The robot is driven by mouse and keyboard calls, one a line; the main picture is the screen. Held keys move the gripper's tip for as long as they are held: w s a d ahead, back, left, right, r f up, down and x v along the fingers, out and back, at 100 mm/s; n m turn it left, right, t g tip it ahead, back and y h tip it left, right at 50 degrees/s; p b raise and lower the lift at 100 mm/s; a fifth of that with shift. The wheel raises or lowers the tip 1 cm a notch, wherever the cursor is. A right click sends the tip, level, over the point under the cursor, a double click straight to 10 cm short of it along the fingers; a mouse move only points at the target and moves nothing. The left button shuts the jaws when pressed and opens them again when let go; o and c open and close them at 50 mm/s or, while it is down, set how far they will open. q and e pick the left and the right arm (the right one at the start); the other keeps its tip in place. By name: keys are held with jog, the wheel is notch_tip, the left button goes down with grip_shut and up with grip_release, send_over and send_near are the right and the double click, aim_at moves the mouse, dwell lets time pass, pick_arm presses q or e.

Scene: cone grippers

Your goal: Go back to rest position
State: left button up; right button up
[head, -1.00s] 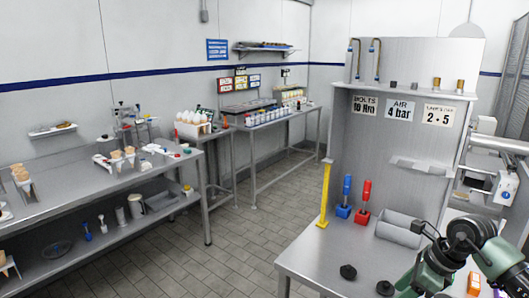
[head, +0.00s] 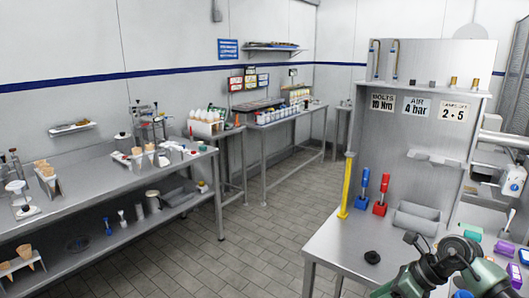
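Part of one of my arms, green with dark joints, shows at the bottom right in the head view, in front of the near steel bench (head: 335,238). I see a bent joint and links, but no fingertips. My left gripper is not in view, and no arm comes in from the left. My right gripper is not in view either, so what it may hold is hidden.
The near bench carries a yellow post (head: 346,186), a blue tool (head: 362,195), a red tool (head: 380,205), a grey trough (head: 415,218) and a black knob (head: 372,257). A long bench (head: 95,190) with cones stands left. The tiled floor (head: 265,235) between is clear.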

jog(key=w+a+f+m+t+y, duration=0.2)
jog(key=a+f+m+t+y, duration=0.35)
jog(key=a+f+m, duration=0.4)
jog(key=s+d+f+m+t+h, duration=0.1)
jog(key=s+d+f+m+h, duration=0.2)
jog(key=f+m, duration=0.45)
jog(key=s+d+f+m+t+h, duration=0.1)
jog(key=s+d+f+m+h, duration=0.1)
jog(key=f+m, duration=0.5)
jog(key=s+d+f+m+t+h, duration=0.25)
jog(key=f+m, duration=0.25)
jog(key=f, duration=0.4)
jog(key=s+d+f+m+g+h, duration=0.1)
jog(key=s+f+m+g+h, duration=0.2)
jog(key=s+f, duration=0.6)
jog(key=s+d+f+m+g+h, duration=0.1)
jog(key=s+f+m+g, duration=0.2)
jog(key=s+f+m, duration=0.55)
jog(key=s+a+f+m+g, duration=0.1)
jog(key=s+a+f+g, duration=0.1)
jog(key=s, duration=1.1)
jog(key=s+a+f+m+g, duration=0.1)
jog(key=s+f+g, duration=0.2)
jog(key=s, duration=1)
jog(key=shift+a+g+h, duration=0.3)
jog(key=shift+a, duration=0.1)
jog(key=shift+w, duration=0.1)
